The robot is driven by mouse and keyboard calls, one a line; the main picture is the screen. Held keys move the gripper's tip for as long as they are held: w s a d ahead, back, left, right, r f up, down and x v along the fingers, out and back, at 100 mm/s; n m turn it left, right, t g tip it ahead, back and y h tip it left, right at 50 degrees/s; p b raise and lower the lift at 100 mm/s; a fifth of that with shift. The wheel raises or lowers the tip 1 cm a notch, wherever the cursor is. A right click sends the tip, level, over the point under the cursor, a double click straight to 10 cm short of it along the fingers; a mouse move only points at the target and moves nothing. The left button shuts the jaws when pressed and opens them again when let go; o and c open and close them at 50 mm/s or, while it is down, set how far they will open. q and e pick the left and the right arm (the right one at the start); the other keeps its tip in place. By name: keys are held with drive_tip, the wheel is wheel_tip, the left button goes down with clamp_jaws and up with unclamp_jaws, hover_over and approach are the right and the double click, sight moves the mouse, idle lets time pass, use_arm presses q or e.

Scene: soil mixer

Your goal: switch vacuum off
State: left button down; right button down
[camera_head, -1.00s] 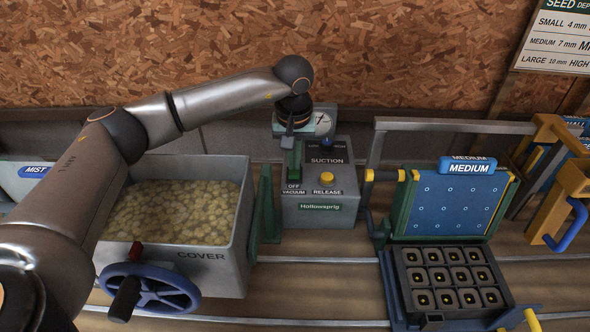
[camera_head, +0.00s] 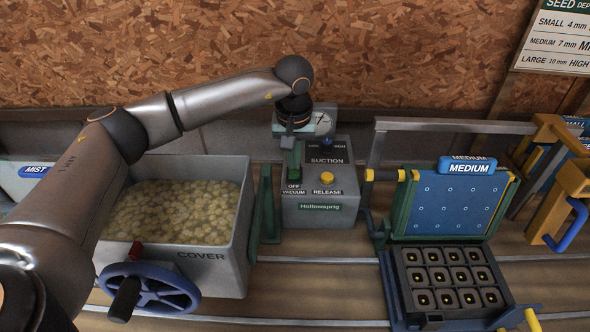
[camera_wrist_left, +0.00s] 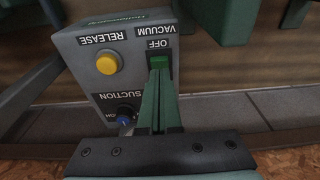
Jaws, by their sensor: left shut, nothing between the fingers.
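The grey suction box (camera_head: 320,213) stands at the back middle, beside the cover bin. The switch's position is hidden. My right gripper is not in view.
A yellow release button (camera_head: 327,178) and a blue suction dial (camera_head: 327,142) are close to the switch. The cover bin (camera_head: 215,262) is left of the box. The blue plate (camera_head: 455,205) and black cell tray (camera_head: 408,285) are to the right.

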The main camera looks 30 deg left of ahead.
sight(294, 175)
use_arm(q)
drive_tip(key=shift+f+b, duration=0.6)
drive_tip(key=shift+f, duration=0.3)
drive_tip(key=shift+s+d+f+b, duration=0.15)
drive_tip(key=shift+s+f+b, duration=0.15)
drive_tip(key=shift+f, duration=0.15)
idle(0.4)
drive_tip(key=shift+r+p, duration=0.4)
drive_tip(key=shift+r, duration=0.1)
drive_tip(key=shift+w+a+r+p, duration=0.1)
drive_tip(key=shift+w+r+p, duration=0.05)
drive_tip(key=shift+r+p, duration=0.35)
drive_tip(key=shift+w+a+r+p, duration=0.15)
drive_tip(key=shift+r+p, duration=0.1)
drive_tip(key=shift+r, duration=0.3)
drive_tip(key=shift+d+r+p, duration=0.1)
drive_tip(key=shift+r+p, duration=1.25)
drive_tip(key=shift+r, duration=0.75)
